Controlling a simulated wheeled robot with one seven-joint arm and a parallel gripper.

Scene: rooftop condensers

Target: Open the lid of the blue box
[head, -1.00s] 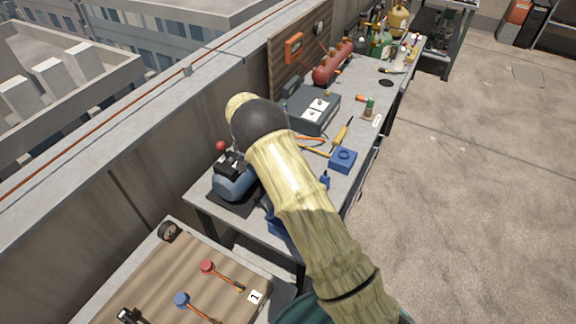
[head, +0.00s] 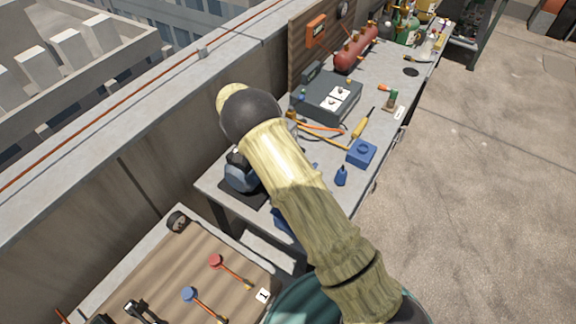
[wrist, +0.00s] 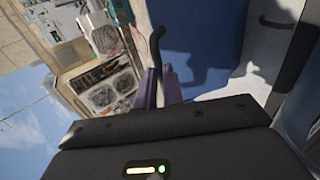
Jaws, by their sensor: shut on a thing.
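A large blue surface (wrist: 205,40), which looks like part of the blue box close up, fills the upper middle of the wrist view, with shadow on its right side. In the head view a blue patch (head: 281,220) shows beside my arm at the workbench's near end; my arm hides most of it. My gripper (wrist: 160,70) is shut at the blue surface's left edge, by a dark curved piece and purple-blue parts. The exact contact is hard to make out. In the head view my forearm hides my gripper. How far the lid stands open cannot be told.
The grey workbench (head: 330,165) holds a small blue block (head: 361,152), a blue bottle (head: 341,176), a dark grey case (head: 327,95) and a red cylinder (head: 356,48). A wooden-topped table (head: 170,275) with red and blue gauges stands nearer. Open floor (head: 480,200) lies right.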

